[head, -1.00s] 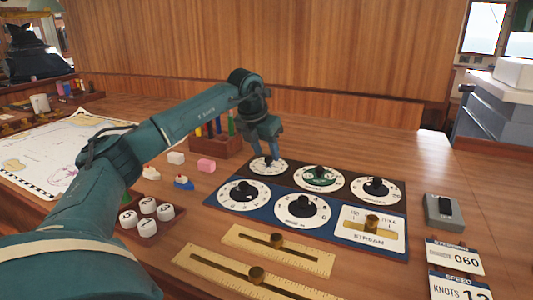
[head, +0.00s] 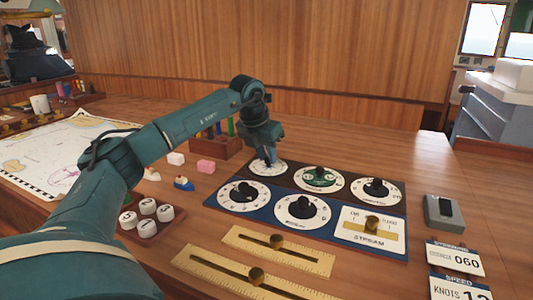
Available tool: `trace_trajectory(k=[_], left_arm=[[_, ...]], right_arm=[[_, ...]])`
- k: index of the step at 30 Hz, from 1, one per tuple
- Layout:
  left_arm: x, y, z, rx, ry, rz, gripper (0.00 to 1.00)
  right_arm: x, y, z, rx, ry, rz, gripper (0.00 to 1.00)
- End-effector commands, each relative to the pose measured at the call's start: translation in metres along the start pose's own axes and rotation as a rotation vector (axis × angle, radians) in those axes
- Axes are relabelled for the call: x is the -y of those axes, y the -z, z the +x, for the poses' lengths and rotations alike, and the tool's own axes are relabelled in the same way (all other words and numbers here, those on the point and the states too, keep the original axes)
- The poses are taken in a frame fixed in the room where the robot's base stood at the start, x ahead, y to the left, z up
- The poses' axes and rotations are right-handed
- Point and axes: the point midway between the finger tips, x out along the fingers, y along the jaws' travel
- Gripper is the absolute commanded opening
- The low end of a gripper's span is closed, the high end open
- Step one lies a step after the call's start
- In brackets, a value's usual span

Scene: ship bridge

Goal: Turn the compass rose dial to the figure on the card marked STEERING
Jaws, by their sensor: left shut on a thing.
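The dial panel (head: 325,207) lies on the desk with two rows of round dials with black knobs. My left gripper (head: 269,161) points down at the white back-left dial (head: 281,169) and is shut on its knob, which the fingers mostly hide. I cannot read that dial's markings or tell its pointer's direction. A card reading 060 (head: 456,259) lies at the lower right; its small heading is too blurred to read surely. My right gripper is out of view.
A green-centred dial (head: 318,180) and another white dial (head: 376,190) sit right of the gripper. A wooden pen rack (head: 222,147) stands close behind it. Brass sliders (head: 277,250) lie in front. A SPEED card (head: 460,287) is below the 060 card.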

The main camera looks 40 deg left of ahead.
Motion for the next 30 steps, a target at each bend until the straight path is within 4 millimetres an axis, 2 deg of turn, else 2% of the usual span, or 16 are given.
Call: trace_trajectory(k=[8,14,17,30], left_arm=[[0.0,0.0,-0.001,0.0,-0.012,-0.026,0.0],[0.001,-0.001,-0.002,-0.002,-0.049,-0.115,0.0],[0.003,-0.001,-0.002,-0.002,-0.077,-0.184,0.0],[0.006,-0.003,-0.001,-0.001,-0.234,-0.563,0.0]], right_arm=[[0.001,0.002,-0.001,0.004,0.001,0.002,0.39],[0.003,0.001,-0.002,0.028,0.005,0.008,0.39],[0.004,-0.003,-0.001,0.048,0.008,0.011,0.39],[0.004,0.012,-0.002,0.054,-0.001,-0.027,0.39]])
